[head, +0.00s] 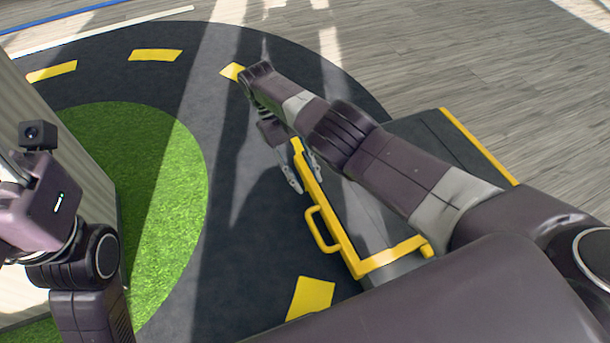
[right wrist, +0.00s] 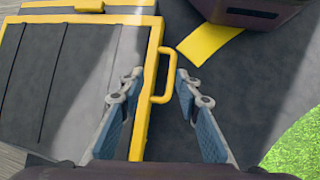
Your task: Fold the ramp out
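The ramp (head: 362,220) is a dark grey panel with yellow edging, lying on the dark floor right of centre in the head view. It also shows at the left of the right wrist view (right wrist: 75,75). A yellow loop handle (head: 316,232) sticks out from its long yellow edge; it also shows in the right wrist view (right wrist: 167,85). My right gripper (head: 305,180) is open and empty. In the right wrist view its fingers (right wrist: 154,84) stand either side of the handle, apparently short of it. My left gripper is cut off at the head view's left edge.
A dark curved track with yellow dashes (head: 155,55) surrounds a green turf patch (head: 150,165). A pale ribbed structure (head: 60,115) stands at the left beside my left arm. Wooden floor (head: 450,60) is clear at the back right.

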